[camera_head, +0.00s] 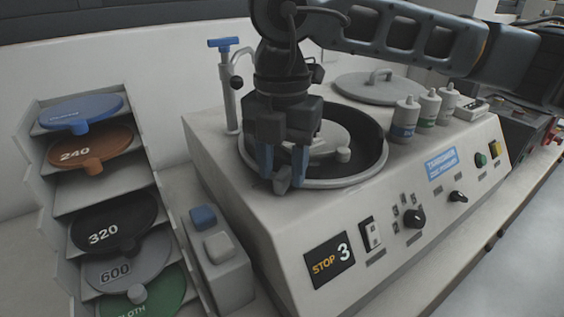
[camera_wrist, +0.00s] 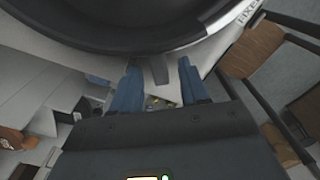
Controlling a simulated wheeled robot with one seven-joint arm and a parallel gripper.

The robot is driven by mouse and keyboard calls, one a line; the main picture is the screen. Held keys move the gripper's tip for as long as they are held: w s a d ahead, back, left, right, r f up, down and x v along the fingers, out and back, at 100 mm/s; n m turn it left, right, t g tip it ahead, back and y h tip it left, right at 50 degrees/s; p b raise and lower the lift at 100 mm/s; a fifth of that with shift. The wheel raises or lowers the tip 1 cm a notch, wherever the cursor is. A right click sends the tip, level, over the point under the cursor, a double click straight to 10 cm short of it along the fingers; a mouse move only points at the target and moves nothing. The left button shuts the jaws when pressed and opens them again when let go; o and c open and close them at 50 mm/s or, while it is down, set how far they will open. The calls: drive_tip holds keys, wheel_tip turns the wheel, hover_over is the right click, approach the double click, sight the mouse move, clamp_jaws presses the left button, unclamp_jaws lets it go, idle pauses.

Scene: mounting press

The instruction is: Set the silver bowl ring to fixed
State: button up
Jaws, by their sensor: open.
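The silver bowl ring (camera_head: 352,180) runs around the dark bowl on top of the press. In the wrist view, its rim (camera_wrist: 205,43) curves across the top. A small grey tab (camera_wrist: 159,72) sticks out from the rim and shows between my fingers. My gripper (camera_head: 282,176) is over the near left edge of the ring, fingers pointing down. In the wrist view, my gripper (camera_wrist: 159,82) is open with a blue finger on each side of the tab. I cannot tell whether either finger touches it. A partly cut-off label (camera_wrist: 248,12), seemingly "FIXED", lies right of the tab.
A blue-handled tap (camera_head: 229,85) stands behind my gripper to the left. A rack of labelled discs (camera_head: 65,185) is at the left. Bottles (camera_head: 405,118) and a round lid (camera_head: 370,90) sit behind the bowl. The front panel has knobs and a "STOP 3" display (camera_head: 330,260).

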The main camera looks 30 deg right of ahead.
drive_tip(key=shift+f, duration=0.25)
clamp_jaws()
idle(0.6)
